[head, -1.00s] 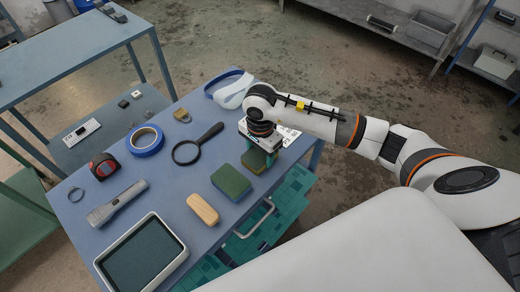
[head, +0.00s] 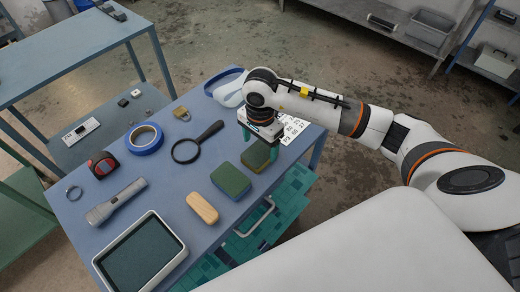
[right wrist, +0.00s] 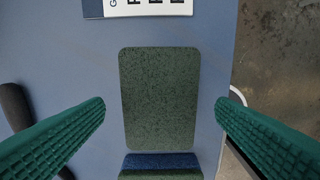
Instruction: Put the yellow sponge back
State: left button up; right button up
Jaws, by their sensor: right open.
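A sponge with a dark green top and a yellowish side (head: 257,158) lies on the blue table under my right gripper (head: 260,146). In the right wrist view its green face (right wrist: 160,98) lies flat between and below the two fingers. My right gripper (right wrist: 160,105) is open, with a clear gap on each side of the sponge, and holds nothing. A second green-topped sponge (head: 231,180) lies just nearer; its side shows blue in the right wrist view (right wrist: 162,160). My left gripper is not in view.
The blue table (head: 178,183) also bears a magnifying glass (head: 190,150), blue tape (head: 145,138), a wooden brush (head: 202,208), a flashlight (head: 116,201) and a tablet (head: 138,256). A printed card (right wrist: 137,8) lies beyond the sponge. An open teal drawer (head: 270,222) sticks out at the near side.

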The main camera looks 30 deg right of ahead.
aim_at(260, 152)
notch_tip(260, 152, up, 9)
jog(key=b, duration=0.1)
jog(key=shift+b, duration=0.3)
jog(key=shift+f, duration=0.1)
